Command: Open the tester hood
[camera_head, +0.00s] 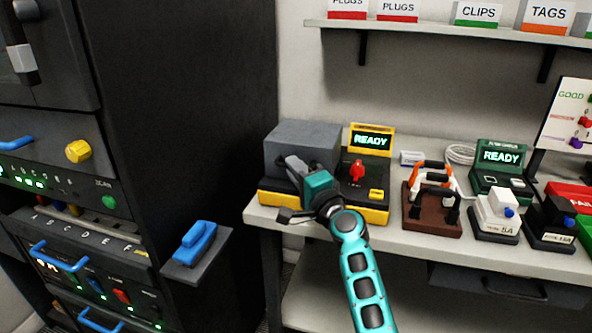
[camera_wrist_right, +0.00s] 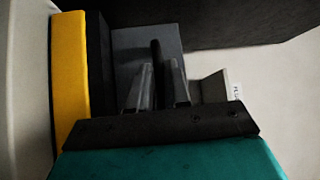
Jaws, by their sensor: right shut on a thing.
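The tester (camera_head: 374,212) stands at the left end of the worktop, with a yellow and black base and a lit READY screen (camera_head: 370,140). Its grey hood (camera_head: 305,135) appears to sit down over the left part of the base. My right gripper (camera_head: 290,166) is at the front of the hood, shut on a thin dark bar (camera_wrist_right: 155,50) that looks like the hood handle. The wrist view shows the bar between the two fingers (camera_wrist_right: 161,78). The gripper hides part of the hood's front. My left gripper is not in view.
A red switch (camera_head: 357,171) stands on the tester, right of my gripper. A tall dark cabinet (camera_head: 190,100) stands left. A shelf (camera_head: 450,38) hangs above.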

